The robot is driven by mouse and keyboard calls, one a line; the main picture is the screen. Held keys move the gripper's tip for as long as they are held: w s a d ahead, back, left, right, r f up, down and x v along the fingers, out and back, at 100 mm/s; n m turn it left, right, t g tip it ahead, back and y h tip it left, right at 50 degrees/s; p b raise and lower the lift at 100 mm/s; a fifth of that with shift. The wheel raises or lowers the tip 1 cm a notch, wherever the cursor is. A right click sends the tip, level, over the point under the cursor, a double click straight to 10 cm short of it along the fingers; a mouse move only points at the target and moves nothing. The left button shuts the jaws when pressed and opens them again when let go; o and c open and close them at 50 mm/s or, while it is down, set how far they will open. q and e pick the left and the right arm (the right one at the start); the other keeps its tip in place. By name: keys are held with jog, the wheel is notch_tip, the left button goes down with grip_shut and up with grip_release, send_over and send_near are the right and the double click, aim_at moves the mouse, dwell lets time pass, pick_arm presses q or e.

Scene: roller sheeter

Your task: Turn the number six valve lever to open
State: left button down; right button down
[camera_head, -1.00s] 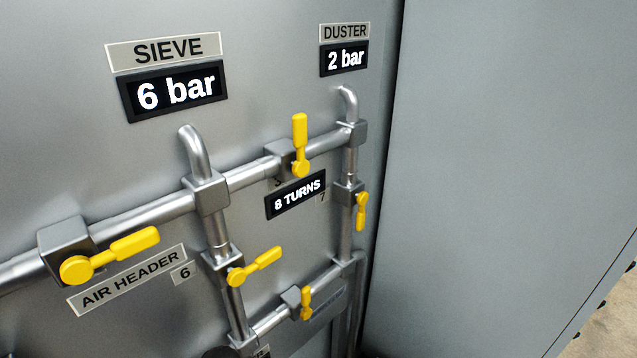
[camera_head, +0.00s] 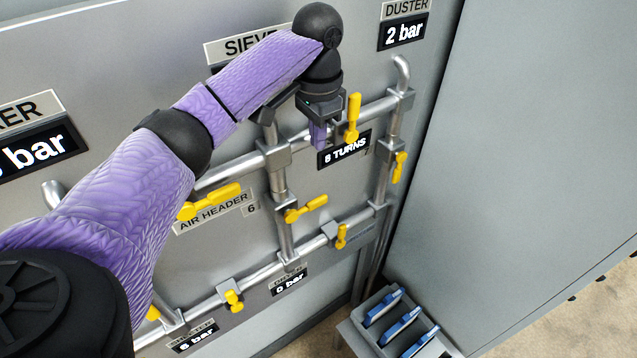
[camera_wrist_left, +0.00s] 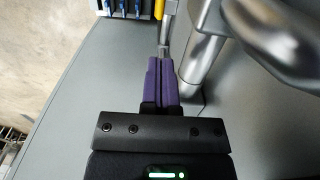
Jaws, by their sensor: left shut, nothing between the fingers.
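A small "6" tag (camera_head: 251,209) sits left of a valve on the vertical sieve pipe. The yellow lever (camera_head: 306,208) there, which I take as number six, points right and slightly up, across its pipe. My left gripper (camera_head: 318,140) is shut and empty, its purple fingers pointing down in front of the upper pipe. It is above lever six and left of an upright yellow lever (camera_head: 353,118), apart from lever six. In the left wrist view the shut fingers (camera_wrist_left: 162,75) show beside a grey pipe (camera_wrist_left: 205,60). My right gripper is out of view.
The air header lever (camera_head: 210,200) is left of the tag, partly near my arm. Other yellow levers (camera_head: 398,167) (camera_head: 341,235) (camera_head: 234,300) are close by on the pipes. A grey tray (camera_head: 355,325) with blue-handled items stands lower right. A grey panel (camera_head: 520,150) bounds the right.

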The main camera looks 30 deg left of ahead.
aim_at(317, 199)
pick_arm(q)
jog(key=f, duration=1.3)
jog(key=shift+a+f, duration=0.15)
jog(key=shift+a, duration=0.05)
